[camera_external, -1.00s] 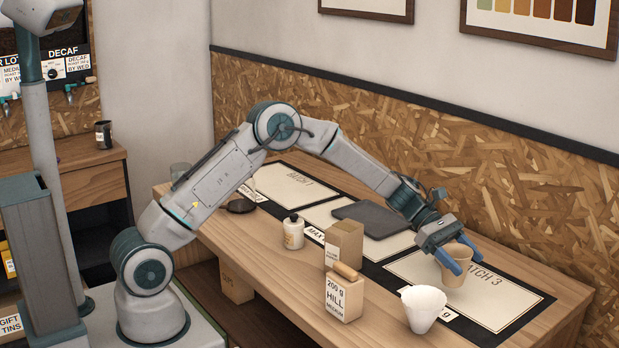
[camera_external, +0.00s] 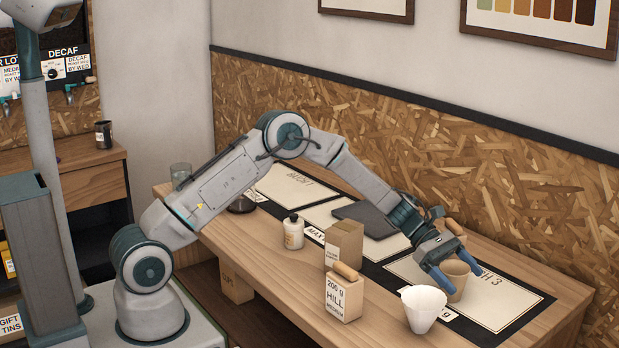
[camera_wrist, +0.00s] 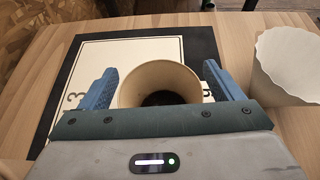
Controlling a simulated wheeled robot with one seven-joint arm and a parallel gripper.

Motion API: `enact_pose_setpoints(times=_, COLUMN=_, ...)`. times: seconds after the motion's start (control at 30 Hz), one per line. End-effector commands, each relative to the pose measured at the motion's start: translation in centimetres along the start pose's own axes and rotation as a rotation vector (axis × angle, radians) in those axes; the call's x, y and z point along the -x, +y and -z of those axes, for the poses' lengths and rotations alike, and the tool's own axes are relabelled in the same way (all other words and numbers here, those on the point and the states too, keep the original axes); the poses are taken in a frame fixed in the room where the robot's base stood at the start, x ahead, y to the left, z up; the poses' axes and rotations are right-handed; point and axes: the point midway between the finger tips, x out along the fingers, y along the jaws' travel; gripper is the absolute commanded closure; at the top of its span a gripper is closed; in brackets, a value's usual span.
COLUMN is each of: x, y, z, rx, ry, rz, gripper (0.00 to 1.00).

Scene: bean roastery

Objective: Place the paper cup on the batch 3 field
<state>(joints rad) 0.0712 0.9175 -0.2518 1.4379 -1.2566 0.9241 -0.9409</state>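The paper cup (camera_external: 457,281) is tan, upright and open at the top. My gripper (camera_external: 456,274) is around it, with one blue finger on each side. In the wrist view, the cup (camera_wrist: 160,88) fills the space between the fingers, which appear to touch its sides. The batch 3 field (camera_external: 503,300) is a cream sheet with a black border. The cup is over its front part, at or very near the surface; I cannot tell whether its base touches. The field's pale sheet (camera_wrist: 100,58) shows behind the cup in the wrist view; its lettering is partly hidden.
A white filter cone (camera_external: 423,309) stands close in front of the cup; it shows at right in the wrist view (camera_wrist: 290,65). A labelled bag (camera_external: 343,297), a cardboard box (camera_external: 344,243), a white bottle (camera_external: 293,232) and a dark slab (camera_external: 374,218) are further left.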

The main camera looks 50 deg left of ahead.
Motion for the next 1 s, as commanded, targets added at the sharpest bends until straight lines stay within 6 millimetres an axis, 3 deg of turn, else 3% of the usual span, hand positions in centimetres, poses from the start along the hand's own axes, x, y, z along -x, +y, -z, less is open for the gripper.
enact_pose_setpoints(times=0.33, x=0.8, y=0.1, z=-0.2, rx=0.0, ry=0.0, rz=-0.003, gripper=0.14)
enact_pose_setpoints(times=0.7, x=8.4, y=0.1, z=-0.2, rx=-0.001, ry=0.0, rz=-0.005, gripper=0.14)
enact_pose_setpoints(times=1.0, x=12.0, y=-0.1, z=-0.3, rx=-0.005, ry=0.004, rz=0.0, gripper=0.14)
